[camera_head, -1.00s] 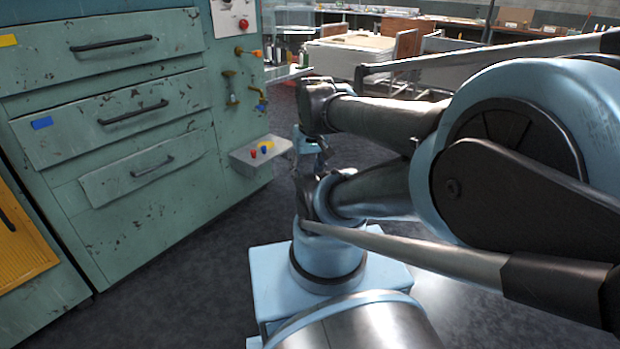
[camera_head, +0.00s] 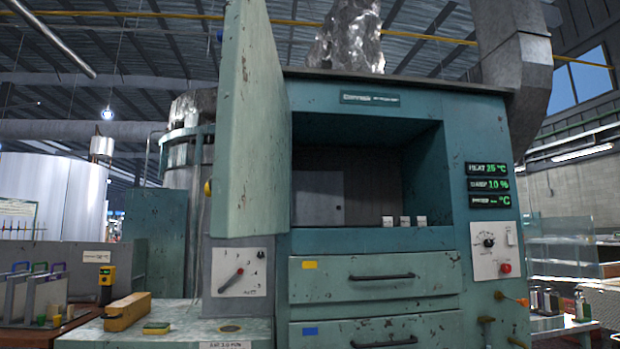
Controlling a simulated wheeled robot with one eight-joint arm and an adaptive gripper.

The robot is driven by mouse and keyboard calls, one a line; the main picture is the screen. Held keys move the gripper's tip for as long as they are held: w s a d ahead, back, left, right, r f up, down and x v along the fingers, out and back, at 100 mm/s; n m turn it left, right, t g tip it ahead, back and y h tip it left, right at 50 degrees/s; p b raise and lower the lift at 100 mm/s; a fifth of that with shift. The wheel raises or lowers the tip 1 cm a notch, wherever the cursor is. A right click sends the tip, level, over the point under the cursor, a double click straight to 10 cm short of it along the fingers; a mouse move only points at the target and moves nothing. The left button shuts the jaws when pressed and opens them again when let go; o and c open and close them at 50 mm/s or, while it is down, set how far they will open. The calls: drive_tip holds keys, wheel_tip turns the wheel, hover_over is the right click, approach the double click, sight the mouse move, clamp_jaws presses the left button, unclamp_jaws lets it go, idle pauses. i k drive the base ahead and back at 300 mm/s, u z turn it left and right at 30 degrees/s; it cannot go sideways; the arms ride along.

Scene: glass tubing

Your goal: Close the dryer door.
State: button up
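The dryer (camera_head: 400,262) is a worn teal cabinet in the middle of the head view. Its chamber (camera_head: 424,174) is open at the front, with three small white blocks (camera_head: 404,221) standing on its floor. The dryer door (camera_head: 250,130) is a pale green panel at the left edge of the opening. It stands swung wide open toward me, apart from the right side of the frame. My gripper and arm are not in the view now.
Drawers with dark handles (camera_head: 382,276) sit below the chamber. A control panel (camera_head: 490,248) with a red button is at the right. A worktop (camera_head: 185,325) with a yellow block (camera_head: 125,311) is at the lower left. A metal duct (camera_head: 515,75) rises at the right.

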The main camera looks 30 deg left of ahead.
sight(250, 191)
drive_tip(key=z, duration=0.9)
drive_tip(key=k, duration=2.25)
drive_tip(key=u, duration=1.7)
drive_tip(key=i, duration=1)
